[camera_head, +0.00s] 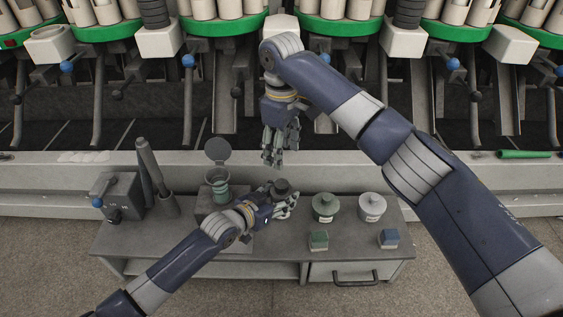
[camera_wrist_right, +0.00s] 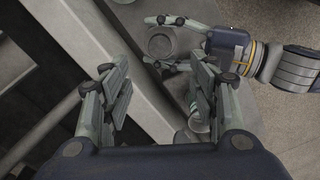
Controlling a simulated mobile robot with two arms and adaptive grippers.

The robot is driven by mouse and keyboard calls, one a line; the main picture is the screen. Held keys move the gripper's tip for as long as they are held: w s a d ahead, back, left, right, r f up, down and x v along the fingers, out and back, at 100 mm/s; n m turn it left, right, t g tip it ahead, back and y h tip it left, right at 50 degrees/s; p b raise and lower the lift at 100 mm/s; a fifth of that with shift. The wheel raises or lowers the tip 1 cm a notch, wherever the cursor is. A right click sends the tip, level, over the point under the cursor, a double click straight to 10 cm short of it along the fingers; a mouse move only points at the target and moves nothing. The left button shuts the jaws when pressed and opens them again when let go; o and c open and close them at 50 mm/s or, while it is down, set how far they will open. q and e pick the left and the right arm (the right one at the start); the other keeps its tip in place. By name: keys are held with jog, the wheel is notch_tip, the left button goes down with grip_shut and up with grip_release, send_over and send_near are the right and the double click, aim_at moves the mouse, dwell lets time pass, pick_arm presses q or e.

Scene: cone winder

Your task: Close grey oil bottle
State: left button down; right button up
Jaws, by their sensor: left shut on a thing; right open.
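My left gripper (camera_head: 285,200) is shut on a dark grey round container (camera_head: 281,186), which I take to be the grey oil bottle, above the middle of the bench. In the right wrist view, the same container (camera_wrist_right: 160,43) shows from above as a grey circle between the left fingers (camera_wrist_right: 165,45). I cannot tell whether its top is open. My right gripper (camera_head: 279,150) hangs above and behind it, pointing down. It is open and empty, its fingers (camera_wrist_right: 160,95) apart in the right wrist view.
On the grey bench (camera_head: 165,240), a green container (camera_head: 217,188) has a raised lid. A green pot (camera_head: 323,207) and a light grey pot (camera_head: 371,207) have lids on. Green (camera_head: 318,240) and blue (camera_head: 389,238) blocks lie in front. A control box (camera_head: 117,196) stands left.

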pick_arm(q)
jog(key=shift+f, duration=0.1)
pick_arm(e)
jog(key=shift+r, duration=0.55)
pick_arm(q)
jog(key=c, duration=0.6)
grip_release()
jog(key=shift+c, duration=0.2)
jog(key=v, duration=1.2)
